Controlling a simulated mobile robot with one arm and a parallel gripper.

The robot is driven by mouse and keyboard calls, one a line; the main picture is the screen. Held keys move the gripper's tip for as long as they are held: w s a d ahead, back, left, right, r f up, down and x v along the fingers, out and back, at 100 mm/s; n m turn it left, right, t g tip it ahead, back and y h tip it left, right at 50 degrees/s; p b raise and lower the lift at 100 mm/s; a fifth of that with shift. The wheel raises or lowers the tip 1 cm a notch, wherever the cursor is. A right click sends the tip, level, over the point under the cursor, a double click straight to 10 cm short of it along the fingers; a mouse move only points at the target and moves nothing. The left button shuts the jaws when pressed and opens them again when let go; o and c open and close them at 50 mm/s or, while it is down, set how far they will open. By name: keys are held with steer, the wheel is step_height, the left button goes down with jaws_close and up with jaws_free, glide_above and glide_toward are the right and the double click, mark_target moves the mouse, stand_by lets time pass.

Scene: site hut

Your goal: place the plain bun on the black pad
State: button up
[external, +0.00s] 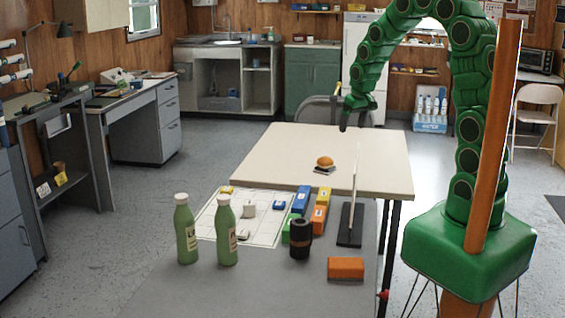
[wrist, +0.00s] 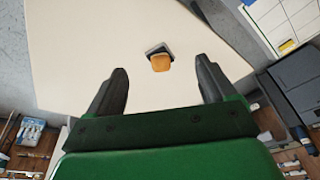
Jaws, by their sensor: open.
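The plain bun (external: 325,161), golden-brown and rounded, sits on the cream table, at or on the small dark pad (external: 323,171). In the wrist view the bun (wrist: 160,63) covers part of the black pad (wrist: 155,48), whose dark surface and pale edge show around it. I cannot tell exactly how fully the bun rests on it. My gripper (external: 345,123) is above the far right part of the table, apart from the bun. In the wrist view my open, empty fingers (wrist: 162,68) stand either side of the bun's direction, with bare table between.
A grey table in front holds two green bottles (external: 186,230), a dark cylinder (external: 300,240), an orange block (external: 345,268), coloured boxes (external: 318,219) and a white grid sheet (external: 265,229). A thin upright panel on a black base (external: 349,226) stands near the cream table's front edge. The cream table (external: 285,150) is otherwise clear.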

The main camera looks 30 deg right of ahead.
steer(key=s+r+g, duration=0.2)
steer(key=s+r, duration=0.3)
steer(key=s, duration=1.4)
steer(key=s+a+r+g, duration=0.1)
steer(key=s+r, duration=0.4)
steer(key=s, duration=1.3)
steer(key=shift+s+a+r+g, duration=0.25)
steer(key=shift+s+g, duration=0.15)
steer(key=shift+g, duration=0.4)
